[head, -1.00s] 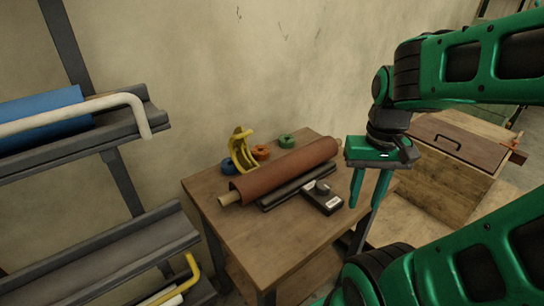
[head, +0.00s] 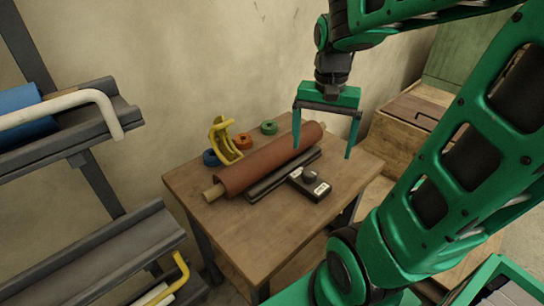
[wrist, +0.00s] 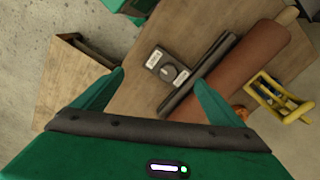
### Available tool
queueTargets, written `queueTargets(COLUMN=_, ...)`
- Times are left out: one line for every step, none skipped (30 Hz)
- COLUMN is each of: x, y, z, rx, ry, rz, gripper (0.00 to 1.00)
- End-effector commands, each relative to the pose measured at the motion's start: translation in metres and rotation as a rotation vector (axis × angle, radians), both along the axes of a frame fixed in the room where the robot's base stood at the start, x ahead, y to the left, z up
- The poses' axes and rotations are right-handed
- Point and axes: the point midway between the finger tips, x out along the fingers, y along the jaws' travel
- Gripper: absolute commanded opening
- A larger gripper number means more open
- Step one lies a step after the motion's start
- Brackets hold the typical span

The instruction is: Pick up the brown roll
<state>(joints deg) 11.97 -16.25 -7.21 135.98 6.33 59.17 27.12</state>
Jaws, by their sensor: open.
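The brown roll (head: 255,168) lies on the wooden table (head: 262,235), with a pale core end showing at its left. It also shows in the wrist view (wrist: 245,72), running diagonally at the right. My gripper (head: 322,152) is open and empty, its two green fingers pointing down near the right end of the roll. One finger overlaps the roll in the head view; I cannot tell the exact height above it.
A dark bar (head: 285,175) and a black device with a knob (head: 309,184) lie along the roll's front side. A yellow holder (head: 222,138) and blue, orange and green (head: 268,127) tape rolls stand behind. A rack (head: 90,250) stands left, a wooden crate (head: 395,145) right.

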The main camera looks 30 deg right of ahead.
Motion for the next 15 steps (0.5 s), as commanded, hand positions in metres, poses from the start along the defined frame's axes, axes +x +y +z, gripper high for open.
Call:
queueTargets(x=0.025, y=0.002, z=-0.001, rx=-0.002, ry=0.004, rz=-0.060, gripper=0.91)
queueTargets(x=0.039, y=0.005, z=0.000, rx=-0.002, ry=0.003, rz=-0.100, gripper=0.91)
queueTargets(x=0.056, y=0.007, z=-0.001, rx=-0.002, ry=0.001, rz=-0.153, gripper=0.91)
queueTargets(x=0.068, y=0.010, z=-0.001, rx=-0.001, ry=-0.001, rz=-0.191, gripper=0.91)
queueTargets(x=0.079, y=0.013, z=-0.003, rx=0.000, ry=-0.002, rz=-0.227, gripper=0.91)
queueTargets(x=0.094, y=0.016, z=-0.004, rx=0.003, ry=-0.004, rz=-0.273, gripper=0.91)
queueTargets(x=0.104, y=0.019, z=-0.005, rx=0.005, ry=-0.006, rz=-0.303, gripper=0.91)
queueTargets(x=0.113, y=0.022, z=-0.007, rx=0.007, ry=-0.007, rz=-0.331, gripper=0.91)
queueTargets(x=0.123, y=0.025, z=-0.008, rx=0.010, ry=-0.008, rz=-0.367, gripper=0.91)
queueTargets(x=0.130, y=0.027, z=-0.010, rx=0.013, ry=-0.009, rz=-0.390, gripper=0.91)
queueTargets(x=0.136, y=0.029, z=-0.011, rx=0.015, ry=-0.010, rz=-0.409, gripper=0.91)
queueTargets(x=0.142, y=0.031, z=-0.012, rx=0.017, ry=-0.010, rz=-0.431, gripper=0.91)
queueTargets(x=0.146, y=0.033, z=-0.013, rx=0.020, ry=-0.011, rz=-0.444, gripper=0.91)
queueTargets(x=0.149, y=0.034, z=-0.013, rx=0.021, ry=-0.010, rz=-0.454, gripper=0.91)
queueTargets(x=0.152, y=0.035, z=-0.016, rx=0.022, ry=-0.009, rz=-0.466, gripper=0.91)
